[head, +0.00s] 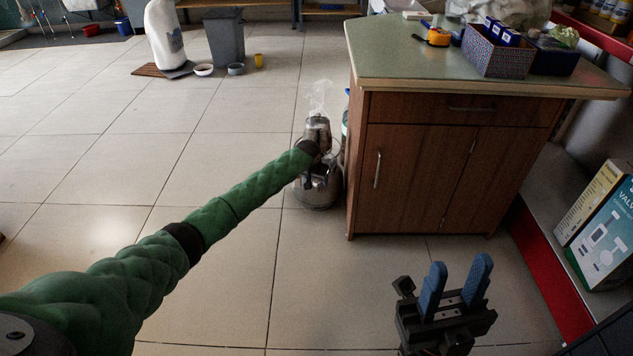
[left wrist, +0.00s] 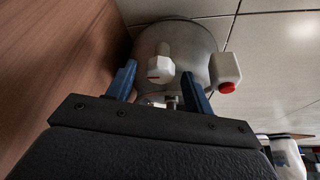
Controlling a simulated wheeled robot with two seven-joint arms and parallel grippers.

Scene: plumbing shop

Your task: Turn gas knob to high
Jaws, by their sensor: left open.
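A silver rounded gas appliance (head: 318,192) stands on the floor beside the wooden cabinet. In the left wrist view its metal body (left wrist: 203,45) carries a white knob (left wrist: 160,65) with a red mark. A white block with a red button (left wrist: 226,70) sits to the right of the knob. My left gripper (left wrist: 161,76) is open, its blue fingers on either side of the knob in the picture; I cannot tell whether they touch it. In the head view the left fingers are hidden at the arm's end. My right gripper (head: 457,275) is open and empty, low at the right.
The cabinet (head: 445,165) stands close to the right of the appliance, and its brown side (left wrist: 60,50) fills the left of the wrist view. Its green top (head: 400,62) holds boxes and tools. Tiled floor (head: 90,170) is clear at left. Boxed goods (head: 600,225) stand at far right.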

